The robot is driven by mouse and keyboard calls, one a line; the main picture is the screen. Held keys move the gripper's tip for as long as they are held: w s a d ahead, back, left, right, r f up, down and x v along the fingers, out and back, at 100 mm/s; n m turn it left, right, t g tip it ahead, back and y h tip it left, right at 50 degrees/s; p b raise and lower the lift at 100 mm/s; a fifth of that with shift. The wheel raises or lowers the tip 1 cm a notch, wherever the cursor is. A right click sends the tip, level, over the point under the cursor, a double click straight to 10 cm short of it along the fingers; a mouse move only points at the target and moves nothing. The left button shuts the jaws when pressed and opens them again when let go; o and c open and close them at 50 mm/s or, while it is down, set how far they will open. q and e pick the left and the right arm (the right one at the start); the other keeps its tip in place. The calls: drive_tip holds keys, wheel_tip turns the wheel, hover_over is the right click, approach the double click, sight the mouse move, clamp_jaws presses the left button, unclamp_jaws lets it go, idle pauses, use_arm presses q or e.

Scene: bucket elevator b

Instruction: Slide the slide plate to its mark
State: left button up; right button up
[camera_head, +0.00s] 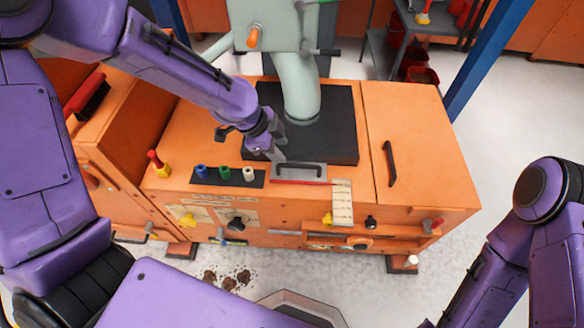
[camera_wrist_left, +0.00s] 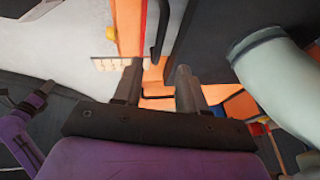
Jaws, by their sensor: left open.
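The slide plate (camera_head: 311,170) is a small grey plate with a dark bar handle (camera_head: 299,164), on top of the orange machine at the front edge of a black panel. A red line runs along its front edge. A pale strip with marks (camera_head: 343,203) lies to its front right and also shows in the left wrist view (camera_wrist_left: 112,64). My left gripper (camera_head: 278,156) is at the left end of the handle. In the left wrist view its two fingers (camera_wrist_left: 157,86) are apart with nothing between them, and the handle (camera_wrist_left: 161,30) shows beyond them. My right gripper does not show clearly.
A thick pale green duct (camera_head: 300,90) rises behind the plate. Blue, green and white knobs (camera_head: 224,173) stand to the left, with a red-and-yellow lever (camera_head: 157,163) beyond. Another dark handle (camera_head: 390,164) is on the right lid. Brown clumps (camera_head: 229,282) lie on the floor.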

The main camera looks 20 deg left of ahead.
sight(296, 165)
use_arm(q)
drive_tip(key=b+x, duration=0.1)
drive_tip(key=x, duration=0.8)
drive_tip(key=shift+w+f+b, duration=0.15)
drive_tip(key=shift+f+b, duration=0.05)
drive_tip(key=shift+b, duration=0.1)
clamp_jaws()
